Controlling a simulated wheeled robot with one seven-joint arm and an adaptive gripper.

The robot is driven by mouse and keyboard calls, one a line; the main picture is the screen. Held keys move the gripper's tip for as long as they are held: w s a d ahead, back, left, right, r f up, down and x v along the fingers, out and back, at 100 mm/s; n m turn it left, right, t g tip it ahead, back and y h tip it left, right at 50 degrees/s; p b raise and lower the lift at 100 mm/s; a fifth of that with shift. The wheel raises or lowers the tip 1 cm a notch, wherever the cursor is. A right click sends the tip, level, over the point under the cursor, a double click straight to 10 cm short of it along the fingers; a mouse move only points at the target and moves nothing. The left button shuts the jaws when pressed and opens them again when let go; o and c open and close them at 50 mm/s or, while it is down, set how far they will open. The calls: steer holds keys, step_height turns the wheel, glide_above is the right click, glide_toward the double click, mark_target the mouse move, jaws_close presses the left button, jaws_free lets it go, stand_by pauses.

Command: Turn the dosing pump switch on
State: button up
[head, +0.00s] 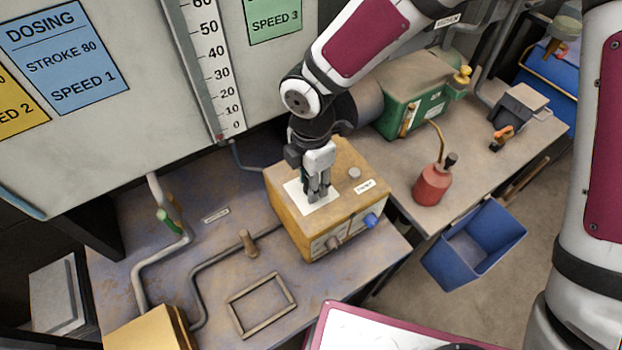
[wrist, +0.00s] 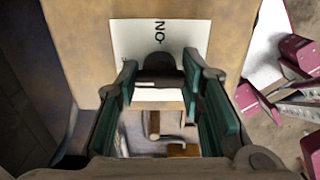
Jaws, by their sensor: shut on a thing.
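The dosing pump (head: 285,205) is a yellow-ochre box on the bench, with a white plate (head: 298,192) on its top. A dark switch (wrist: 160,64) stands on the plate. My gripper (head: 318,196) points down over the plate. In the wrist view its green-padded fingers (wrist: 165,88) are on either side of the switch, shut on it. In the head view the fingers hide the switch, and its exact setting cannot be told.
A blue knob (head: 372,220) and a grey knob (head: 333,242) stick out of the pump's front. A red oil can (head: 432,184), a green machine (head: 415,95) and a blue bin (head: 474,245) are to the right. A blue DOSING sign (head: 65,55) hangs at upper left. Pipes cross the left bench.

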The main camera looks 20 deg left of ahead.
steer(key=shift+m, duration=0.3)
steer(key=m, duration=0.3)
steer(key=shift+m, duration=0.4)
steer(key=m, duration=0.4)
steer(key=shift+m, duration=0.3)
steer(key=m, duration=0.4)
steer(key=shift+m, duration=0.3)
steer(key=m+p, duration=0.1)
steer(key=m, duration=0.3)
steer(key=shift+m, duration=0.3)
steer(key=o, duration=1.2)
steer(key=shift+c, duration=0.2)
step_height(320, 180, up, 12)
